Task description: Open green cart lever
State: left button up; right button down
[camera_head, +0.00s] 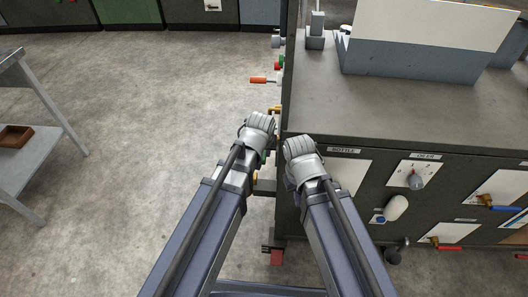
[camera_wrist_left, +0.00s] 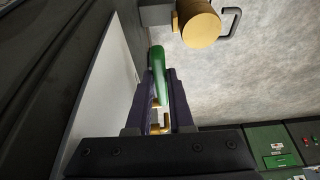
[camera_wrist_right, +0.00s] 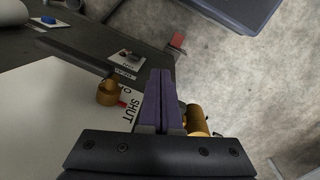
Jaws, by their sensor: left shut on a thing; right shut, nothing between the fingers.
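The green lever handle (camera_wrist_left: 160,72) shows in the left wrist view between the two dark fingers of my left gripper (camera_head: 258,128), which is shut on it. A brass piece (camera_wrist_left: 160,127) shows near the finger bases. In the head view the left gripper is beside the cart's left side, and only a small green patch (camera_head: 264,157) shows by it. My right gripper (camera_head: 299,149) is at the cart's front left corner. In the right wrist view its fingers (camera_wrist_right: 159,95) are shut together with nothing between them.
The dark cart (camera_head: 400,105) fills the right, with labelled panels and valves on its front. An orange-handled lever (camera_head: 259,80) juts from its left side. In the right wrist view a brass fitting (camera_wrist_right: 196,120) is close to the fingers. A grey table (camera_head: 35,150) stands left; floor between is clear.

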pick_arm(q)
grip_shut()
dwell(0.8)
jog(key=shift+r, duration=0.1)
jog(key=shift+w+r+g+p, duration=0.4)
jog(key=shift+r+g+p, duration=0.25)
jog(key=shift+p, duration=0.5)
jog(key=shift+w+r+g+p, duration=0.3)
jog(key=shift+r+g+p, duration=0.1)
jog(key=shift+g+p, duration=0.35)
jog(key=shift+w+r+g+p, duration=0.5)
jog(key=shift+g+p, duration=0.1)
jog(key=shift+g, duration=0.4)
jog(key=shift+w+r+g, duration=0.25)
jog(key=shift+r+g, duration=0.15)
jog(key=shift+g, duration=0.6)
jog(key=shift+r, duration=0.1)
